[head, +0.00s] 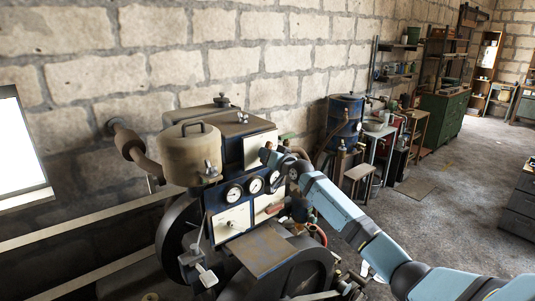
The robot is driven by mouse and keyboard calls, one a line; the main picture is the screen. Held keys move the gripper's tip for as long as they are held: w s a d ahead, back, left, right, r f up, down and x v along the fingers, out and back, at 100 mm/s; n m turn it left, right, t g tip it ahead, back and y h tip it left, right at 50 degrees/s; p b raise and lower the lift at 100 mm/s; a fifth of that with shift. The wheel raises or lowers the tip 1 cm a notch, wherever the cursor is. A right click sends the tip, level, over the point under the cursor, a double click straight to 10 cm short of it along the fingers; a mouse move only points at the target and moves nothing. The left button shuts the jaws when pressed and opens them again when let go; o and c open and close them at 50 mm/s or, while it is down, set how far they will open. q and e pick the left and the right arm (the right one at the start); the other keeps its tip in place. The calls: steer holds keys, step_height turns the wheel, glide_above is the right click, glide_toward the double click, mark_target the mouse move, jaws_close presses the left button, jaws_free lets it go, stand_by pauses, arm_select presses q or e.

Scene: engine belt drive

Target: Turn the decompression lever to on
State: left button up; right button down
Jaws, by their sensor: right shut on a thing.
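The engine stands in the middle of the head view, with a dark blue block (232,150), a cream plate (258,146) on its upper side and a row of round gauges (254,185) below. My right arm reaches in from the lower right. My right gripper (267,154) is at the cream plate, shut on a small part there that looks like the decompression lever. The gripper hides most of this part, so its on or off position cannot be read. My left gripper is not in view.
A tan tank (188,155) with a pipe sits left of the block. A large flywheel (180,235) and a belt cover (262,250) are below. A blue drum (345,120) and a stool (358,178) stand behind right.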

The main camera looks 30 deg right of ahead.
steer(key=m+p, duration=0.2)
steer(key=m, duration=0.4)
steer(key=shift+a+r+m, duration=0.1)
steer(key=shift+r+m, duration=0.05)
steer(key=shift+m, duration=0.15)
steer(key=m+p, duration=0.1)
steer(key=m, duration=0.3)
steer(key=shift+p, duration=0.35)
steer(key=shift+m+p, duration=0.45)
steer(key=shift+m, duration=0.65)
steer(key=c, duration=1)
jaws_free()
steer(key=shift+s, duration=0.1)
